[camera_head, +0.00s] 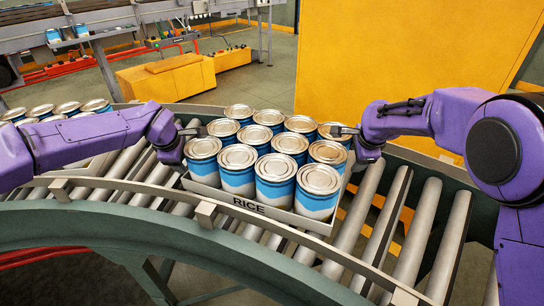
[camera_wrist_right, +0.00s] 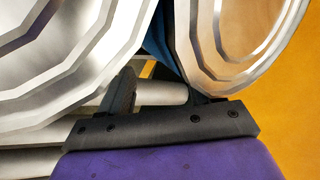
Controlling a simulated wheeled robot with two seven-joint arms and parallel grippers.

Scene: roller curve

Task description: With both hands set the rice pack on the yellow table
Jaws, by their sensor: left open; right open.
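The rice pack is a grey tray labelled RICE (camera_head: 249,206) with several blue-and-white cans in it. It sits on the roller conveyor in the middle of the head view. My left gripper (camera_head: 192,132) is open at the pack's left side, by the cans' lids. My right gripper (camera_head: 342,131) is open at the pack's right back side; a finger lies close to a can. In the right wrist view, can lids fill the top and my right gripper (camera_wrist_right: 163,105) is just below them. Contact cannot be told. A large yellow surface (camera_head: 400,60), possibly the yellow table, stands behind the conveyor.
The curved conveyor has bare rollers (camera_head: 388,225) to the right of the pack and a green-grey side rail (camera_head: 130,222) in front. More cans (camera_head: 68,108) stand at the far left. A low yellow block (camera_head: 165,78) is on the floor behind.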

